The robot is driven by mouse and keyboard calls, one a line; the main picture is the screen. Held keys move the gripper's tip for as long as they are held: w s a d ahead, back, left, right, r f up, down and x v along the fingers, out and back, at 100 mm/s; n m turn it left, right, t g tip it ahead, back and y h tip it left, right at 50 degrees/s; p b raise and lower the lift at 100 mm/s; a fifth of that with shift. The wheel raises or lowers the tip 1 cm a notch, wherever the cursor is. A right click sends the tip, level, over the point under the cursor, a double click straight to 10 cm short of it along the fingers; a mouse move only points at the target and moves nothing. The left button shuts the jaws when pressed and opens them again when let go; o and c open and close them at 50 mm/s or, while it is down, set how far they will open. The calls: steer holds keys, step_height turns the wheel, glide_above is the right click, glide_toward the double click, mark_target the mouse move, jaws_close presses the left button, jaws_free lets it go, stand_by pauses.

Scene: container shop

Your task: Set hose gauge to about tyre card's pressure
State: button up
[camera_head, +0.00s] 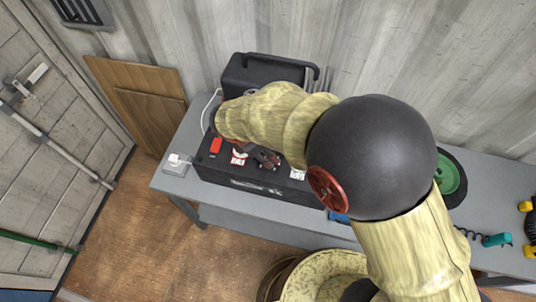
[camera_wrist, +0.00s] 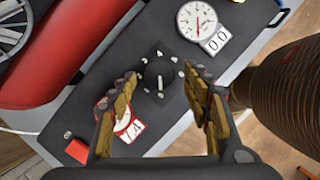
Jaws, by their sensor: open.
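In the wrist view my gripper (camera_wrist: 161,77) is open, its two fingers on either side of a black knob (camera_wrist: 155,84) with white marks around it. I cannot tell whether they touch it. A round white gauge (camera_wrist: 192,17) with a red needle lies beyond the knob, beside a display (camera_wrist: 216,41) reading 0.0. A second gauge (camera_wrist: 122,117) is partly hidden by the left finger; its display (camera_wrist: 132,133) seems to read 7.4. In the head view my gripper (camera_head: 265,157) is over the black compressor panel (camera_head: 250,183), partly hidden by my arm. I cannot make out the tyre card.
The compressor stands on a grey table (camera_head: 171,182). A red switch (camera_head: 216,145) is at the panel's left. A white plug (camera_head: 176,160) sits at the table's left end. A tyre with a green rim (camera_head: 447,174) and a teal tool (camera_head: 496,240) are right. My arm covers the middle.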

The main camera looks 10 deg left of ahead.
steer(key=shift+x, duration=1)
steer(key=shift+c, duration=1.4)
steer(key=c, duration=0.9)
